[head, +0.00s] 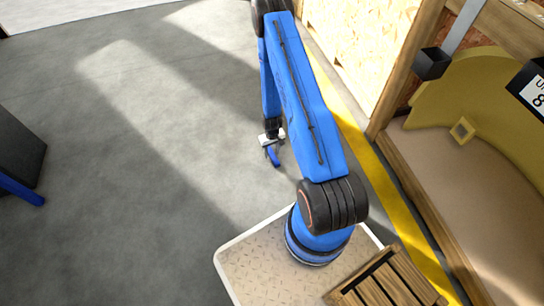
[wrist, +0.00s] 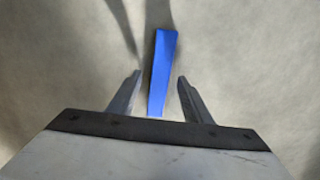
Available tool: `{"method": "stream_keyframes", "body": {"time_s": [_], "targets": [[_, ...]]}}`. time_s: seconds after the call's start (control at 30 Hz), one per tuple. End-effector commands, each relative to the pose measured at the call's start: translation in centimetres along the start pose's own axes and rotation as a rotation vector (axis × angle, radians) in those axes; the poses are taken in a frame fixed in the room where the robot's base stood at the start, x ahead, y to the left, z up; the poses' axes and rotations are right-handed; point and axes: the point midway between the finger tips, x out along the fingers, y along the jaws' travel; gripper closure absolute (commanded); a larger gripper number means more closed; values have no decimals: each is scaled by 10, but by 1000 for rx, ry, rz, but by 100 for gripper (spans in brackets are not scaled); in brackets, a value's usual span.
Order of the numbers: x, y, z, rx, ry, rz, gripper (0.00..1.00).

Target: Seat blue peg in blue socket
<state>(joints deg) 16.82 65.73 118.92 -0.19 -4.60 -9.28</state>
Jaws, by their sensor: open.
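A slim blue bar, which looks like the blue peg (wrist: 162,70), shows in the wrist view against the grey floor. Its near end lies between the two grey fingers of my gripper (wrist: 158,92), with a gap on each side. My gripper is open. In the head view my gripper (head: 271,148) hangs low over the floor, left of my arm, with the blue peg (head: 275,159) just below it. I cannot tell whether the peg rests on the floor. No blue socket can be made out in either view.
A yellow nosecone (head: 485,95) with a small square yellow fitting (head: 462,131) lies in a wooden crate (head: 415,190) at right. A yellow floor line (head: 385,190) runs beside it. A dark box (head: 18,150) stands at far left. The grey floor (head: 130,170) between is clear.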

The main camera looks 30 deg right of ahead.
Motion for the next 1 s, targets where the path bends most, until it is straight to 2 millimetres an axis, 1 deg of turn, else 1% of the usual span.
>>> {"method": "stream_keyframes", "body": {"time_s": [0.03,0.13,0.37,0.4,0.47,0.5,0.57,0.6,0.87,1.0], "targets": [[7,0,0,0,-1,0,55],[14,0,0,0,-1,0,55],[16,0,0,0,1,0,55],[16,0,0,0,0,0,59],[16,0,0,0,0,0,74],[16,0,0,0,0,0,83],[16,0,0,0,0,0,98],[16,0,0,0,0,0,100],[15,0,0,0,0,0,100],[6,0,-1,0,1,0,100]]}}
